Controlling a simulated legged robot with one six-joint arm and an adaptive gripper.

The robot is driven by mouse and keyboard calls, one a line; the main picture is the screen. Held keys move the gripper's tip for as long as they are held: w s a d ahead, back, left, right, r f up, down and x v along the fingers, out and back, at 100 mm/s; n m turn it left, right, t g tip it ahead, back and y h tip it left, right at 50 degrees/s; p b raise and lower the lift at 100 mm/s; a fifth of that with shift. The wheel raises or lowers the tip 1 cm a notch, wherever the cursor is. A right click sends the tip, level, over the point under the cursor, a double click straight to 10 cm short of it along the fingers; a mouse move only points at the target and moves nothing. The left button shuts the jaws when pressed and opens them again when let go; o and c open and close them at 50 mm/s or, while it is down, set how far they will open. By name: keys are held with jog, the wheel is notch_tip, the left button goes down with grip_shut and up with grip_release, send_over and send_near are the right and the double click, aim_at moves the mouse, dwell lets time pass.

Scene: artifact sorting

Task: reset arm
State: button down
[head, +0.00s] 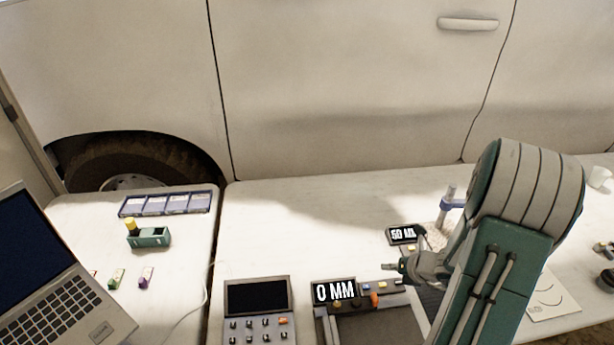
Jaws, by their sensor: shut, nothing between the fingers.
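My arm rises at the right of the head view, folded. My gripper (393,267) is at its end, pointing left. It looks shut and nothing shows between its fingers. It is above or just behind the device with the "0 MM" display (334,291); I cannot tell the exact height. My arm hides part of the table and of the things behind it.
A "50 ML" display (402,235) and a stand with a blue clamp (452,204) are close to my arm. A control box (257,310), green holder (149,238), blue tray (166,203) and laptop (60,290) stand left. The middle back table (300,215) is clear.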

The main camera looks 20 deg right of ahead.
jog(key=s+a+r+n+g+y, duration=0.15)
jog(key=a+r+n+g, duration=0.25)
jog(key=a+r+n, duration=1.25)
jog(key=s+a+r+n+h, duration=0.2)
jog(key=s+n, duration=0.4)
jog(key=n, duration=0.6)
jog(key=s+a+r+n+t+h, duration=0.1)
jog(key=s+a+r+n+h, duration=0.2)
jog(key=n, duration=0.9)
jog(key=s+a+r, duration=0.2)
jog(key=s+r, duration=0.1)
jog(key=r, duration=0.1)
jog(key=shift+a, duration=0.25)
